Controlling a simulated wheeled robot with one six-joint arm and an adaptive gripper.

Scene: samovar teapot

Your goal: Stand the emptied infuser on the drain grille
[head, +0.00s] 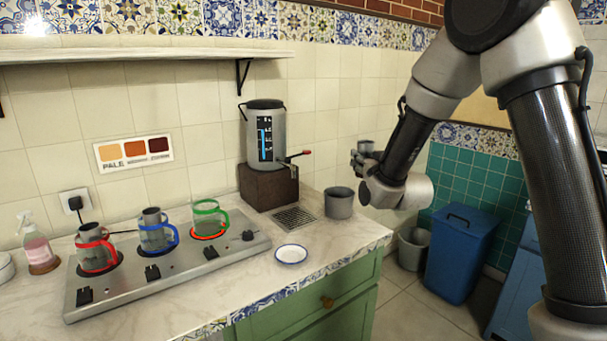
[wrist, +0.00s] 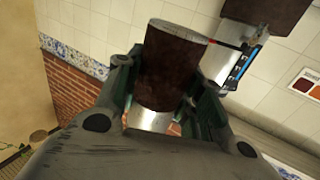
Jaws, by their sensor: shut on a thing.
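My gripper (head: 371,163) is shut on the infuser, a small cup-like thing (head: 365,147) that shows grey in the head view. It is held in the air above and behind the grey pot. In the wrist view, the infuser (wrist: 170,65) is a dark brown cylinder with a light grey part near my gripper (wrist: 157,88). I cannot see into it. The drain grille (head: 294,217) is a dark slotted rectangle in the counter, in front of the urn's block. It is bare, and my gripper is up and to the right of it.
A grey pot (head: 339,202) stands right of the grille. A metal urn (head: 265,135) with a tap stands on a brown block (head: 268,187). A small plate (head: 291,254) lies in front. A hotplate (head: 170,268) holds three handled vessels. Bins stand on the floor at right.

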